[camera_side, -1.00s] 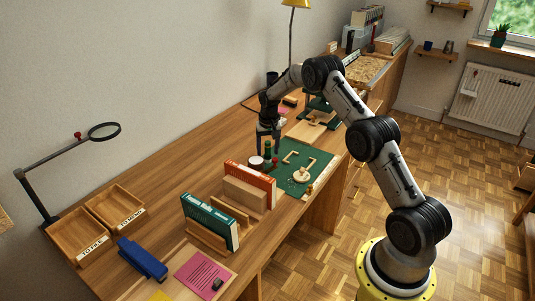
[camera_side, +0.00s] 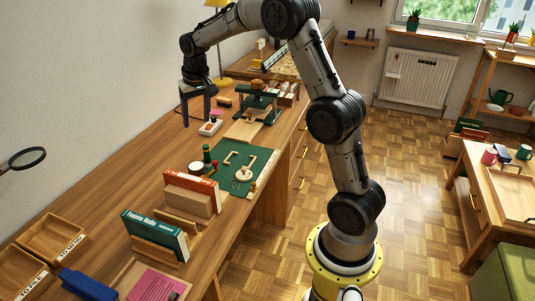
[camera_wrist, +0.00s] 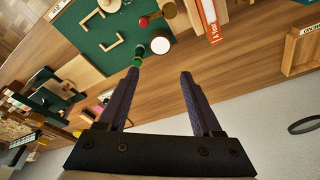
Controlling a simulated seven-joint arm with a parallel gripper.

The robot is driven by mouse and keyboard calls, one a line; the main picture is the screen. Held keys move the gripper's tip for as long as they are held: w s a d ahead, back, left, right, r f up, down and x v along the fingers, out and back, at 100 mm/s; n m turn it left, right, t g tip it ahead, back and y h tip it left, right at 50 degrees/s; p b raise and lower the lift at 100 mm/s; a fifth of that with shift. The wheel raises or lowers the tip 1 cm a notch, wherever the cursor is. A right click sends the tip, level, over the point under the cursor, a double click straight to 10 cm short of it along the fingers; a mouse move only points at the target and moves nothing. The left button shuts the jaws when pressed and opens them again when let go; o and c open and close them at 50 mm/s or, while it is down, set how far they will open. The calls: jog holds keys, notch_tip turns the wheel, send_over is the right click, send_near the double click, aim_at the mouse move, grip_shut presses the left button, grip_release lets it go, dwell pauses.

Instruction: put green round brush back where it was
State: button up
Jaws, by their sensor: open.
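A slim green upright thing (camera_side: 207,155) stands at the back left edge of the green mat (camera_side: 262,158). It looks like the green round brush, but it is too small to tell it from a bottle. In the wrist view this green thing (camera_wrist: 124,78) lies just beyond the left fingertip, apart from it as far as I can tell. My gripper (camera_side: 197,116) is open and empty, raised above the desk behind the mat. In the wrist view both fingers (camera_wrist: 160,76) are spread with nothing between them.
Beside the green thing are a white-topped round jar (camera_side: 195,168) and a small red-topped item. An orange book (camera_side: 190,178) stands in front of them. A green press (camera_side: 258,100) and a red-and-white pad (camera_side: 210,127) stand farther back. Bare desk lies left of the mat.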

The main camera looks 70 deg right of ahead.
jog(key=s+a+r+n+t, duration=0.1)
jog(key=s+a+r+n, duration=0.1)
jog(key=s+a+r, duration=0.5)
jog(key=s+a+r+n+t, duration=0.1)
jog(key=s+a+r+n, duration=0.1)
jog(key=s+a, duration=0.55)
jog(key=s+a+f+n, duration=0.1)
jog(key=s+a, duration=0.1)
jog(key=s, duration=0.6)
jog(key=s+a+f+n+t+y, duration=0.1)
jog(key=s+a+f, duration=0.1)
jog(key=s, duration=0.6)
jog(key=shift+f+n, duration=0.2)
jog(key=shift+n, duration=0.2)
